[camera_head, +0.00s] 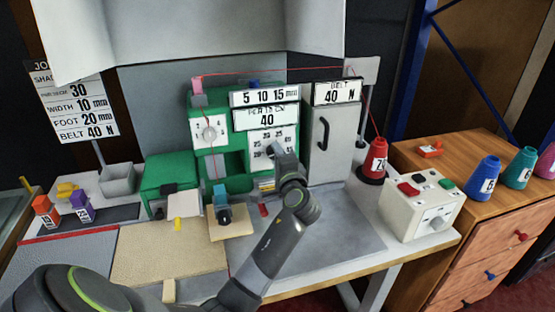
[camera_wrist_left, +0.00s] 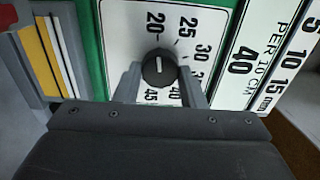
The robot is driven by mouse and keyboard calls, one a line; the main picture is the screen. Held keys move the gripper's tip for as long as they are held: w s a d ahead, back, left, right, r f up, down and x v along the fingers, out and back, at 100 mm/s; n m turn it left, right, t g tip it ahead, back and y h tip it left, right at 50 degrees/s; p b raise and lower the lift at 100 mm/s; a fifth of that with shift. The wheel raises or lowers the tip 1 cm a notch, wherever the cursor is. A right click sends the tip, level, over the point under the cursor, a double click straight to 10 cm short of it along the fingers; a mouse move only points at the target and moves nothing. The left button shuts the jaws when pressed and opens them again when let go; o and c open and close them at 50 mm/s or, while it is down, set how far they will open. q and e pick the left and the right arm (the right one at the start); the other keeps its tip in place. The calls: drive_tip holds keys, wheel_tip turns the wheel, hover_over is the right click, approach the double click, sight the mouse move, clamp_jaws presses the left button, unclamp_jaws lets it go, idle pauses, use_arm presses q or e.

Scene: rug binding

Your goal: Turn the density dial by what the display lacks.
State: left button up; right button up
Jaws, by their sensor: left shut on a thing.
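A green machine (camera_head: 175,172) stands at the back of the table. Its display (camera_head: 267,119) reads 40, with "PER 10 CM" in the left wrist view (camera_wrist_left: 241,62). The density dial is a black knob (camera_wrist_left: 158,68) on a white plate with numbers from 20 to 45; its white mark stands upright in the left wrist view, in line with the 20. My left gripper (camera_wrist_left: 160,78) is shut on the knob, one finger on each side. In the head view my left gripper (camera_head: 277,153) covers the knob. My right gripper is not in view.
A job sheet (camera_head: 80,108) at left reads 30, width 10 mm, foot 20 mm, belt 40 N. A second dial (camera_head: 210,133) is left of the display. A grey cabinet (camera_head: 333,140), red thread cone (camera_head: 375,160) and white control box (camera_head: 422,205) stand to the right.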

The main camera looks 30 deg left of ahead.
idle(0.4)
use_arm(q)
drive_tip(key=o, duration=1)
